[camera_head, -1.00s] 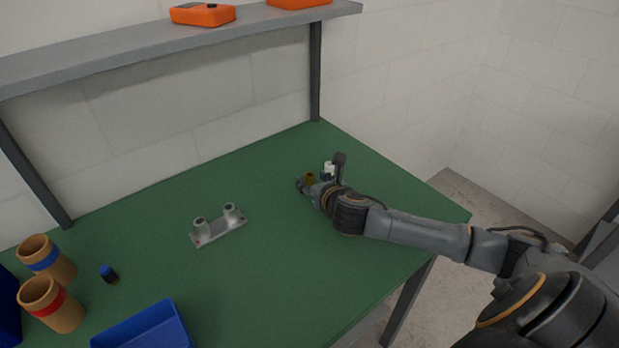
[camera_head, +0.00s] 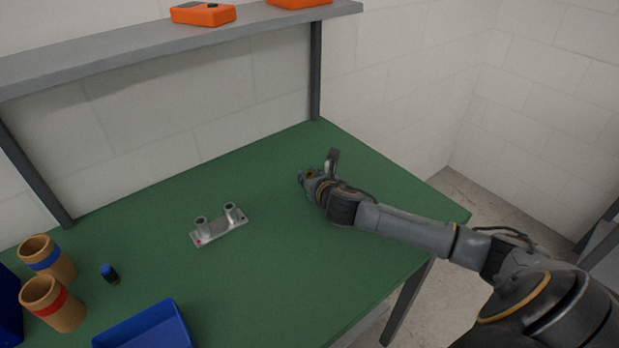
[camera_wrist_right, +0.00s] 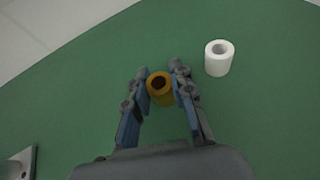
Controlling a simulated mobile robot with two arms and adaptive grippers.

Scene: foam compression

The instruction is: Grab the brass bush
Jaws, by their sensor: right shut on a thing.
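The brass bush (camera_wrist_right: 161,92) is a short yellow-brown hollow cylinder, upright between the two fingers of my right gripper (camera_wrist_right: 160,84) in the right wrist view. The fingers are shut on it, one on each side. In the head view the right gripper (camera_head: 317,178) is at the far right part of the green table, and the bush (camera_head: 311,174) shows only in small part there. I cannot tell whether the bush still touches the table. My left gripper is in neither view.
A white hollow cylinder (camera_wrist_right: 219,58) stands close to the right finger. A grey metal fixture with two posts (camera_head: 219,226) lies mid-table. Two brown cups, one with a blue band (camera_head: 47,260) and one with a red band (camera_head: 52,303), a small dark blue-topped item (camera_head: 109,273) and a blue bin (camera_head: 146,327) are at left.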

